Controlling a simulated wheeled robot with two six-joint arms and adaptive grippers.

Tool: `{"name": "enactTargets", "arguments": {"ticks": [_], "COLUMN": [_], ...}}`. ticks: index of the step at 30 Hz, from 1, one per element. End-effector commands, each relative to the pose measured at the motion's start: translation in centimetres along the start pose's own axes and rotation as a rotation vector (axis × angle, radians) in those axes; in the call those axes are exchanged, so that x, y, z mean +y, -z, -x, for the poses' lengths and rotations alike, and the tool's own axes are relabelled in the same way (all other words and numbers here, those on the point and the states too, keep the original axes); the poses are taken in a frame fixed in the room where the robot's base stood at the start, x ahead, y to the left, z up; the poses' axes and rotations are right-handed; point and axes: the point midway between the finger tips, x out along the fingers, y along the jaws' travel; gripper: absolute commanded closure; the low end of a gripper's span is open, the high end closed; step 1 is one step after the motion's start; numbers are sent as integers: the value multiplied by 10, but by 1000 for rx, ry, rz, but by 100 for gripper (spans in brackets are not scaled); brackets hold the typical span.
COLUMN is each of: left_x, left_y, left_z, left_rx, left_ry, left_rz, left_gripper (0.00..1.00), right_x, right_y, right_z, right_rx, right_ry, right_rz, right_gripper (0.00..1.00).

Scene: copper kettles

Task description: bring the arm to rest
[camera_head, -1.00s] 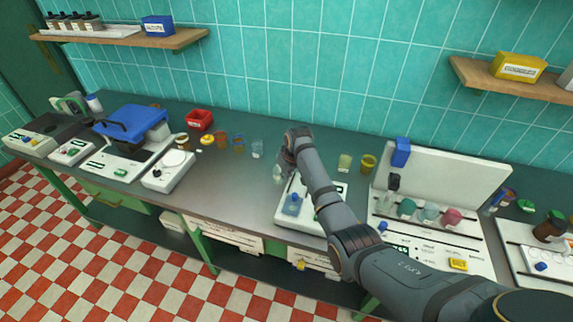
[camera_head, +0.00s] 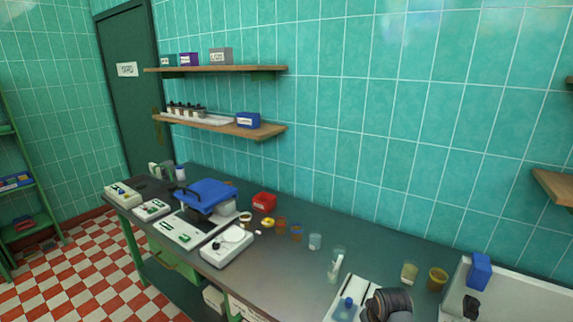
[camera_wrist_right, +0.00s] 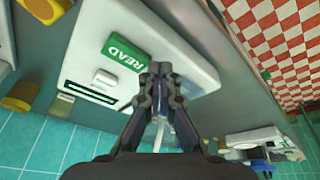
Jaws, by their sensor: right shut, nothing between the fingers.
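My right gripper (camera_wrist_right: 161,72) is shut and empty in the right wrist view, with its fingertips together. It is in front of a white instrument with a green READ label (camera_wrist_right: 127,53). I cannot tell whether the fingers touch the instrument. In the head view, only a dark rounded part of my right arm (camera_head: 392,305) shows at the bottom edge, over the bench beside a white instrument with a blue flask (camera_head: 346,308). The right fingertips are hidden there. My left gripper is in neither view.
The grey bench (camera_head: 290,270) carries a blue-lidded device (camera_head: 208,195), a red bin (camera_head: 264,202), a row of small jars and a clear glass cylinder (camera_head: 336,263). A yellow jar (camera_head: 437,279) stands right of my arm. Shelves (camera_head: 215,123) hang on the tiled wall.

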Motion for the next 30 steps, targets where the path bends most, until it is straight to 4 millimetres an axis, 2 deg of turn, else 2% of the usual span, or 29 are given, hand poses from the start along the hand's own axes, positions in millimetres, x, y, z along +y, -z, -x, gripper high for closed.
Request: {"name": "enactTargets", "arguments": {"ticks": [1, 3, 6, 12, 21, 30], "left_x": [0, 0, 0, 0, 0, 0], "left_y": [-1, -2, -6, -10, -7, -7], "left_z": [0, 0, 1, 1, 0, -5], "left_rx": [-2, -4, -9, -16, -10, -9], "left_ry": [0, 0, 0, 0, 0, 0], "left_rz": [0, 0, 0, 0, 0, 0], "left_gripper": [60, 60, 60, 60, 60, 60], "right_x": [1, 0, -1, -5, -12, -6], "right_y": [-31, -63, -98, -149, -200, -214], "right_z": [1, 7, 17, 42, 81, -10], "right_rx": [-5, -6, -6, -7, -8, -44], "right_ry": [-13, -26, -38, -53, -61, -60], "right_rz": [-5, -9, -14, -14, -11, -21], "right_gripper": [100, 100, 100, 100, 100, 100]}}
